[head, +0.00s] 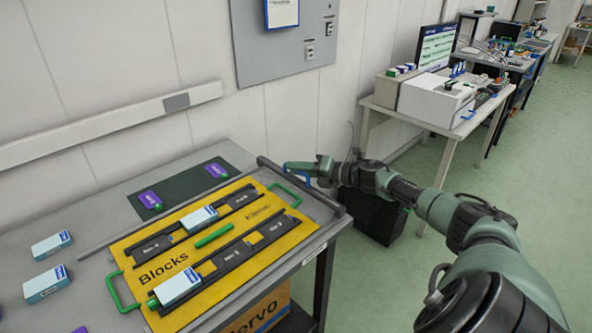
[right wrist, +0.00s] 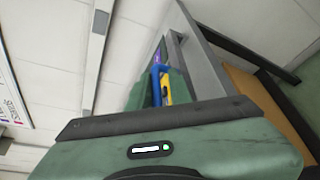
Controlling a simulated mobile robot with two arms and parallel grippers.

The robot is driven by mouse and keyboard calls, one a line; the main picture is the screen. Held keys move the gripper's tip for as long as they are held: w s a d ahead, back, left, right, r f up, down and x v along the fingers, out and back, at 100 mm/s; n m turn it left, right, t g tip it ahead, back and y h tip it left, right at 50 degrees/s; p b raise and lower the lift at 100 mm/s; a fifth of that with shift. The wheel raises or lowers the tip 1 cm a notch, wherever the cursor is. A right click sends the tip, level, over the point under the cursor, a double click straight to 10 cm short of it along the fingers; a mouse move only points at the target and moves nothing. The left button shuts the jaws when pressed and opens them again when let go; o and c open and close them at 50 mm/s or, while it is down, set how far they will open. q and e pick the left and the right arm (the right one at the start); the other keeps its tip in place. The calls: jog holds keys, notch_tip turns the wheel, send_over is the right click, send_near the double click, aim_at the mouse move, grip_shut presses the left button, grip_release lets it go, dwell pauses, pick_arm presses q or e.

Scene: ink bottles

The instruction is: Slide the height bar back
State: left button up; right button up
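A dark bar (head: 312,190) runs along the right end of the grey workbench; I cannot tell for sure that it is the height bar. A thin grey rail (head: 170,216) lies along the back of the yellow board. My right gripper (head: 297,175), with blue fingertips, is above the bench's right end, near the dark bar. Whether it touches the bar is unclear. In the right wrist view the blue fingertips (right wrist: 157,86) show small in front of yellow, with no held thing visible; their gap is not clear. My left gripper is not in view.
The yellow "Blocks" board (head: 140,247) has green handles, dark tracks and light blue boxes. Other boxes (head: 51,244) lie at left. Purple items (head: 150,200) lie on a dark mat (head: 190,183). A wall panel (head: 285,45) is behind; a white machine (head: 437,100) stands at right.

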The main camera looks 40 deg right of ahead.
jog(key=shift+s, duration=0.5)
jog(key=v, duration=0.5)
jog(key=shift+d, duration=0.1)
jog(key=shift+v, duration=0.9)
